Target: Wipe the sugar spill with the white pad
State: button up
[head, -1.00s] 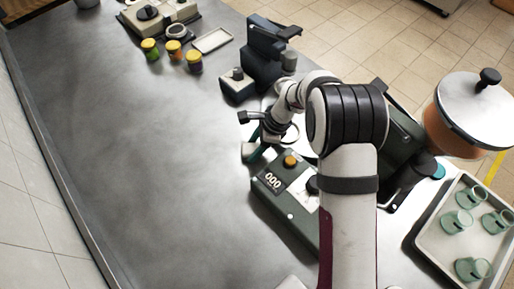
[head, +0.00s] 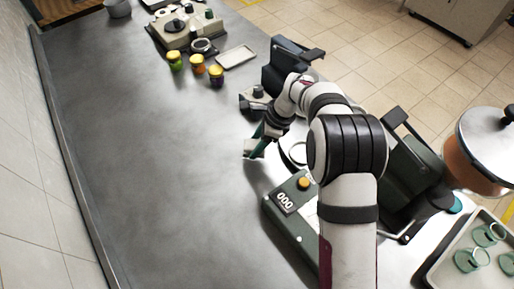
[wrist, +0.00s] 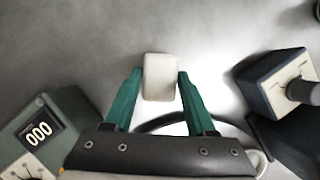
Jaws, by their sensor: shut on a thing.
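My gripper (wrist: 155,85) has teal fingers shut on the white pad (wrist: 160,77), a small block with rounded edges. In the head view my gripper (head: 258,141) is over the middle of the grey counter, with the pad (head: 253,151) low at its tip. I cannot tell whether the pad touches the counter. I cannot make out the sugar spill clearly; a pale bright patch right of the pad in the wrist view may be only glare.
A dark box with a 000 display (head: 290,202) stands close by. A knobbed box (wrist: 275,80) is on the right in the wrist view. Yellow-lidded jars (head: 197,66) and a tray (head: 237,57) are farther back. A tray of green cups (head: 440,270) is front right. The counter's left side is clear.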

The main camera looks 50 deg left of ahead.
jog(key=shift+r, duration=1.95)
